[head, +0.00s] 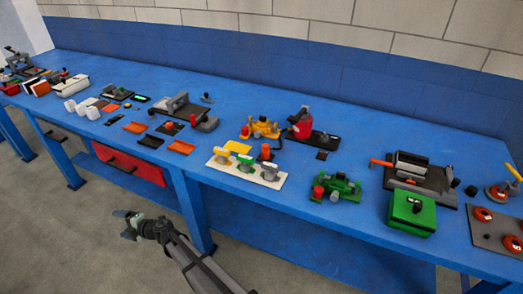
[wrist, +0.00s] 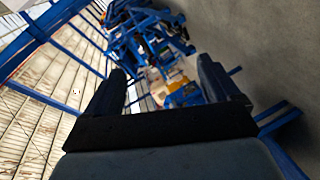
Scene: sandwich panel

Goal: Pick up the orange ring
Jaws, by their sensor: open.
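Several orange-red rings (head: 483,214) with dark centres lie on a grey plate (head: 490,230) at the right end of the blue bench, in the head view. A yellow and red round part (head: 503,191) stands just behind the plate. I cannot tell which of these is the orange ring. My gripper (head: 126,225) is low in front of the bench, far to the left of the plate, over the floor. In the wrist view my gripper (wrist: 162,75) shows two dark fingers spread apart with nothing between them. No ring can be made out there.
The blue bench (head: 225,120) is crowded with trays, fixtures and coloured parts. A green box (head: 408,214) and a dark fixture with a cylinder (head: 415,170) stand left of the plate. A red drawer (head: 130,165) hangs under the bench. The floor in front is clear.

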